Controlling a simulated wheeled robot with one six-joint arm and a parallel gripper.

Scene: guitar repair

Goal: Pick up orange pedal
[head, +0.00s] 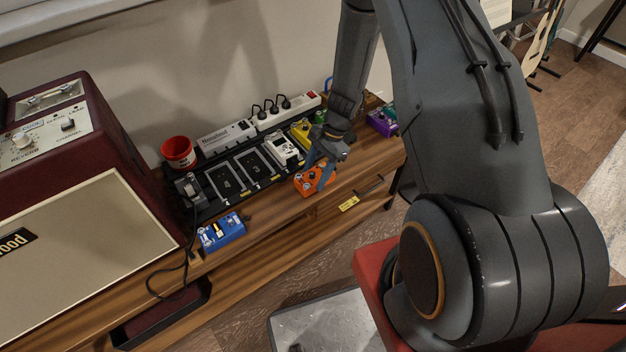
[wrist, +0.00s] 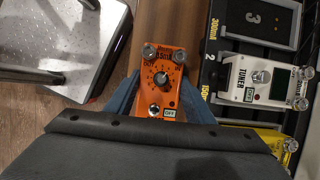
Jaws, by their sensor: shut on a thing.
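The orange pedal (head: 312,181) is at the front edge of the wooden cabinet top in the head view. In the wrist view the orange pedal (wrist: 155,72) lies between my two blue fingers, its knobs and switch facing the camera. My gripper (head: 318,178) reaches down onto it from above and is shut on its sides. In the wrist view, my gripper (wrist: 158,95) has one finger on each side of the pedal. I cannot tell whether the pedal is lifted off the wood.
A black pedalboard (head: 212,197) holds a white tuner pedal (head: 284,149) and a yellow pedal (head: 301,134) behind. A blue pedal (head: 221,231) lies to the left, a purple pedal (head: 381,123) to the right. A red cup (head: 178,152) and a large amplifier (head: 95,250) stand left.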

